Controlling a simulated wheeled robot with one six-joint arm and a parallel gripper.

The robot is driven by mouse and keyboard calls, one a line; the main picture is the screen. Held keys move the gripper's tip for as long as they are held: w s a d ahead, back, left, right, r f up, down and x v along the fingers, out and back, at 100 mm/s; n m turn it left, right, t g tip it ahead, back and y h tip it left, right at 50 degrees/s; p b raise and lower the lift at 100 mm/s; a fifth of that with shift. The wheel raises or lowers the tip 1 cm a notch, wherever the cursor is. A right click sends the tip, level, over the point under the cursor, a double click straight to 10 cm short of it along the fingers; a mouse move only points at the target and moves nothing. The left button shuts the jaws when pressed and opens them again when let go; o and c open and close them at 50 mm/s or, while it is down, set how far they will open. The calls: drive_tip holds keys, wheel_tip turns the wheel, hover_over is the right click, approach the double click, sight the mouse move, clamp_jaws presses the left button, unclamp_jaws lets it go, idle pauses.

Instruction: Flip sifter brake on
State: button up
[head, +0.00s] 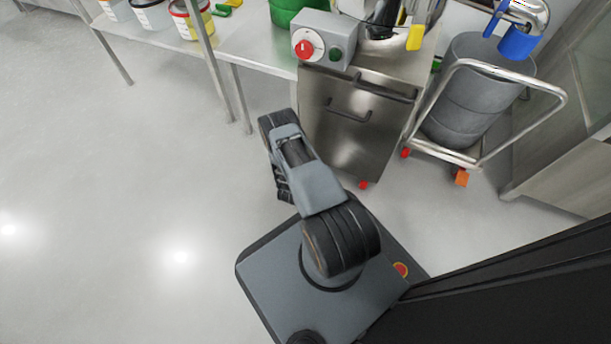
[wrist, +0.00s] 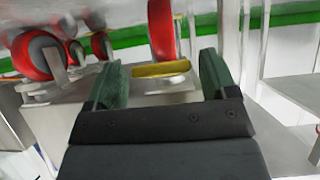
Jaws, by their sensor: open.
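The sifter appears to be the steel cabinet (head: 352,120) with red casters (head: 362,184), at top centre in the head view. In the wrist view a yellow-edged tab (wrist: 160,70), which looks like the brake pedal, sits by a red caster wheel (wrist: 162,28). My gripper (wrist: 163,60) is open, with one green finger on each side of the tab. I cannot tell whether either finger touches it. Nothing is held. In the head view my gripper is not clearly seen, and the pedal cannot be made out.
More red casters (wrist: 38,55) show at left in the wrist view. A grey drum (head: 470,90) stands on a wheeled trolley (head: 470,158) right of the cabinet. A steel table (head: 250,50) with tubs is at left. A control box (head: 325,40) tops the cabinet. The left floor is clear.

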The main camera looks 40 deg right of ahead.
drive_tip(key=p+v, duration=0.6)
drive_tip(key=v, duration=0.8)
drive_tip(key=shift+f, duration=0.1)
